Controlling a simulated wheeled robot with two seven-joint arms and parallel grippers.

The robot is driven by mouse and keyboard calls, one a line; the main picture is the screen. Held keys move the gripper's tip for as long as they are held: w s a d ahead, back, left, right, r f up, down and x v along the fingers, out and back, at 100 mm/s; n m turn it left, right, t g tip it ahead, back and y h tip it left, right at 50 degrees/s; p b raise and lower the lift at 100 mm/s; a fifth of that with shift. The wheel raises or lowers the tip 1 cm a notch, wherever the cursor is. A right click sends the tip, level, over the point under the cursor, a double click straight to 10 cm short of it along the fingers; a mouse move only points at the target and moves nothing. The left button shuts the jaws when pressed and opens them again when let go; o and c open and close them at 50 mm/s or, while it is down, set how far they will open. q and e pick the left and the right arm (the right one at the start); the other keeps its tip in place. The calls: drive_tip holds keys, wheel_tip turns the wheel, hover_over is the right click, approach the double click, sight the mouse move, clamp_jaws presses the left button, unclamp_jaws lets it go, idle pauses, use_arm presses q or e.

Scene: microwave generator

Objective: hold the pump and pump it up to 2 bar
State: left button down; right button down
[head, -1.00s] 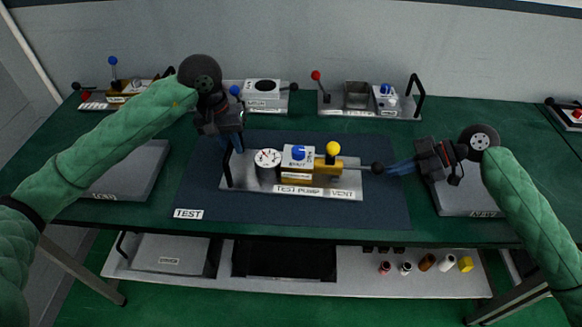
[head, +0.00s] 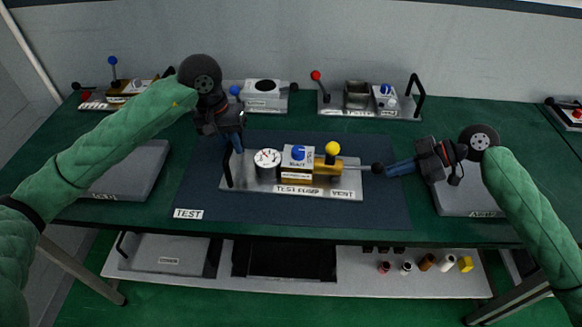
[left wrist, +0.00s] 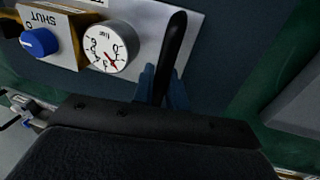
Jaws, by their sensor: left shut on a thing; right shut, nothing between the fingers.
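The test pump (head: 297,175) sits on a grey plate in the middle of the dark mat. It has a white gauge (head: 267,158), a blue knob (head: 298,152), a yellow ball lever (head: 333,148) and a black plunger knob (head: 378,168) at its right end. My left gripper (left wrist: 162,88) is shut on the black handle (left wrist: 176,42) at the plate's left end. In the left wrist view the gauge (left wrist: 109,48) has a red needle; its reading is too small to be sure. My right gripper (head: 389,169) is shut and empty, its tips at the plunger knob; contact is unclear.
The mat (head: 330,213) is clear in front of the pump. Other devices with levers stand along the back, among them one with a red ball (head: 316,75). Grey plates lie left (head: 128,172) and right under my right arm. A lower shelf (head: 350,280) holds small bottles.

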drive_tip(key=shift+s+d+r, duration=0.1)
drive_tip(key=shift+d+r, duration=0.65)
drive_tip(key=shift+r, duration=0.25)
drive_tip(key=shift+d+r, duration=0.75)
drive_tip(key=shift+r, duration=0.2)
drive_tip(key=v, duration=1.2)
use_arm(q)
drive_tip(key=c, duration=1.3)
unclamp_jaws()
drive_tip(key=shift+r, duration=0.1)
